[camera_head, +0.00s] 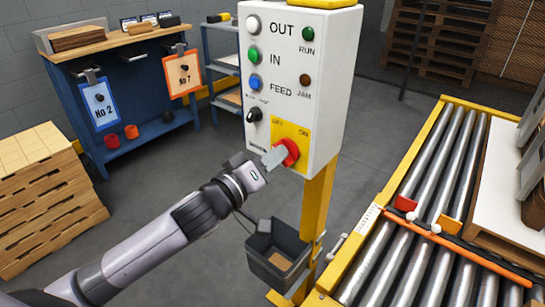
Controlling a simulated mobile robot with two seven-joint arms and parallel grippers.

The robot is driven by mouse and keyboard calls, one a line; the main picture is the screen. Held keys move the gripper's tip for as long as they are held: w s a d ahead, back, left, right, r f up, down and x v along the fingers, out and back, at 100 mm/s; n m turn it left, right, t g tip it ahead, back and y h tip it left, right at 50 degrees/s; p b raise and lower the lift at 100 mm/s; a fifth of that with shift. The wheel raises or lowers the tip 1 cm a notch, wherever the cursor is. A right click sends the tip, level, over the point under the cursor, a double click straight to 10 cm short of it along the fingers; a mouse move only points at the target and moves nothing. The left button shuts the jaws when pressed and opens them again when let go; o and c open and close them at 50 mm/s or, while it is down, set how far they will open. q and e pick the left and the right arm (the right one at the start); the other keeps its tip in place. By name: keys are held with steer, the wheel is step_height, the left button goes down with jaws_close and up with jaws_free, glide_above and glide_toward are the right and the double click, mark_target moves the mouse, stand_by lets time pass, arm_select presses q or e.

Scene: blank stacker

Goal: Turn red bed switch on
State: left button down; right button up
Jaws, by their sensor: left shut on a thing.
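The red bed switch (291,153) is a red rotary knob on a yellow plate (302,138) low on the front of the white control box (325,60). My left gripper (275,158) reaches it from the lower left and is shut on the red switch. The gripper's fingers cover part of the knob, so which way it points is hard to tell. Small printed labels sit above it on the plate, too small to read surely. My right gripper is not in view.
Above the switch are white, green and blue buttons, a black selector (254,115) and RUN and JAM lamps. A yellow post (318,205) carries the box, with a grey bin (278,255) below. A roller conveyor (440,190) stands right, stacked wood (45,205) left.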

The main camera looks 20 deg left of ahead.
arm_select(q)
steer(key=m+p, duration=0.2)
steer(key=m, duration=0.4)
steer(key=m+p, duration=0.3)
steer(key=m, duration=0.3)
steer(key=m+p, duration=0.3)
steer(key=m, duration=0.2)
steer(key=shift+s+d+m, duration=0.15)
steer(key=shift+d+m, duration=0.25)
stand_by(0.6)
steer(key=c, duration=1.1)
jaws_free()
steer(key=shift+s, duration=0.1)
